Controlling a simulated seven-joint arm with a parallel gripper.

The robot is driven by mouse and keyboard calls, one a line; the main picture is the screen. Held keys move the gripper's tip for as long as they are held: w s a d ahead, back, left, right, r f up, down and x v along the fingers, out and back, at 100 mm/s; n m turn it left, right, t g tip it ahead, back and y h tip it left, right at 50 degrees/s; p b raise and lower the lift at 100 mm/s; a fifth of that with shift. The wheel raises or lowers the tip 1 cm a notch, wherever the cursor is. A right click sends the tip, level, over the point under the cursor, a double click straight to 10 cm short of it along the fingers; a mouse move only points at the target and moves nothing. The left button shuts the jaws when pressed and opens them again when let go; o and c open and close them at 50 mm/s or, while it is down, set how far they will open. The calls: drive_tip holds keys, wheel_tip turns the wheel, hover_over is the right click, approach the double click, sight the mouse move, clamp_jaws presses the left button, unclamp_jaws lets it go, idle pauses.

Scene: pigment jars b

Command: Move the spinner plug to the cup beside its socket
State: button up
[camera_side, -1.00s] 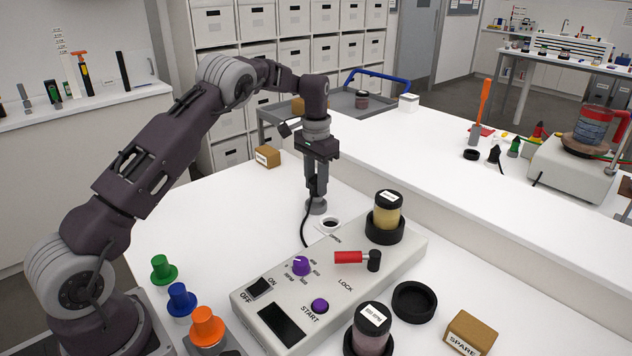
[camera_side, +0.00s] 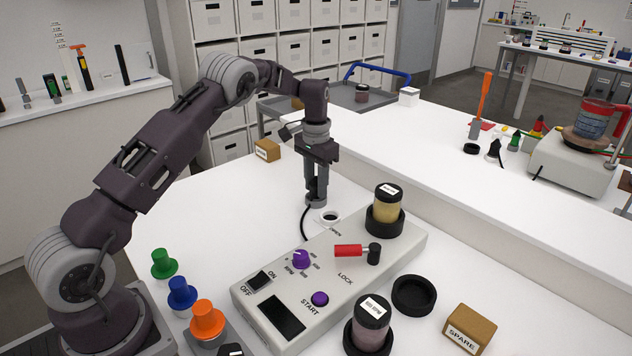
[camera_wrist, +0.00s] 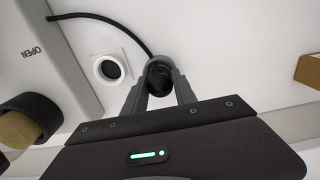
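The spinner plug (camera_wrist: 158,78) is black with a black cord and sits between the fingertips of my gripper (camera_wrist: 159,84) in the wrist view. My gripper (camera_side: 316,190) points straight down in the side view, and its fingers look closed against the plug's sides. A small grey cup (camera_side: 316,202) is right under the fingertips; the plug's lower end is hidden there, so I cannot tell how deep it sits. The socket, a white square with a dark round hole (camera_wrist: 110,70), is to the left of the plug in the wrist view. It also shows in the side view (camera_side: 330,217).
The control box (camera_side: 290,290) with its red lever (camera_side: 348,250) is in front of my gripper. A yellow jar (camera_side: 387,213) stands in a black holder at the box's far end. The cord loops from plug to box. White table is free to the left.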

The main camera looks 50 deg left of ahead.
sight(316, 180)
drive_tip(key=o, duration=0.4)
wheel_tip(316, 180, up, 7)
drive_tip(key=shift+r, duration=0.1)
idle(0.3)
